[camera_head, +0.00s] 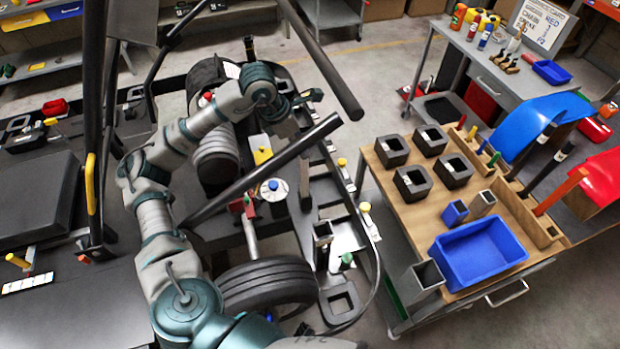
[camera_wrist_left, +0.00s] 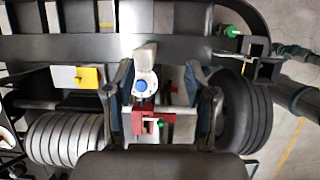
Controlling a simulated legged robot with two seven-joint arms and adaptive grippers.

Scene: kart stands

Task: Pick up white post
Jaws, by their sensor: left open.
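A white post with a round white top and blue centre (camera_head: 273,188) stands on the kart in the head view. In the left wrist view the white post (camera_wrist_left: 145,82) appears between my fingers, with a red bracket (camera_wrist_left: 147,118) just below it in the picture. My left gripper (camera_wrist_left: 160,85) is open, one finger on each side of the post, with no visible grip on it. In the head view my left gripper (camera_head: 300,102) is partly hidden by its wrist and sits above the post in the picture. My right gripper is not in view.
A black tyre (camera_head: 268,285) and a ribbed grey cylinder (camera_head: 216,160) flank the post. Dark frame bars (camera_head: 262,170) cross the kart close to my arm. A wooden-topped cart (camera_head: 415,212) with a blue bin (camera_head: 478,250) stands at right. Bare floor shows at the top.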

